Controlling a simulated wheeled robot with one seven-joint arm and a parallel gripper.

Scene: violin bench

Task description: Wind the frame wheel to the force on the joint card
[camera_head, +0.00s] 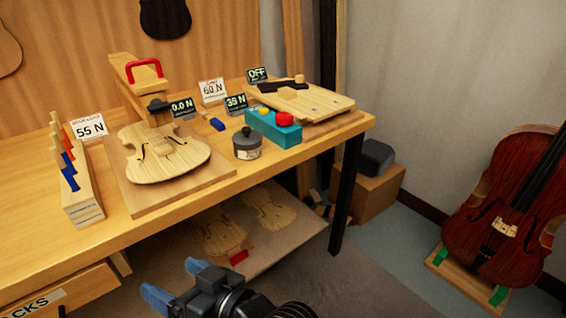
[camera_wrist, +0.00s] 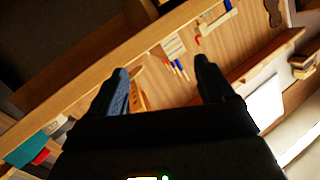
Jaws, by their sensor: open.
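My gripper (camera_head: 175,280) is open and empty, low in front of the bench; both fingers show in the wrist view (camera_wrist: 162,85). A wooden frame (camera_head: 124,68) with a red handle (camera_head: 144,70) stands at the back of the bench. A black part (camera_head: 157,104) sits at its front, above a pale violin body (camera_head: 167,155). I cannot tell which part is the frame wheel. A small display (camera_head: 182,107) reads 0.0 N. One white card (camera_head: 212,90) reads 60 N and another (camera_head: 88,126) reads 55 N; their small headings are unreadable.
A teal box (camera_head: 273,128) with a red knob, a grey pot (camera_head: 247,144) and a 35 N display (camera_head: 236,103) stand to the right. A rack (camera_head: 82,195) of coloured-handled tools is at left. A cello (camera_head: 505,205) stands on the floor. A lower shelf holds violin plates.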

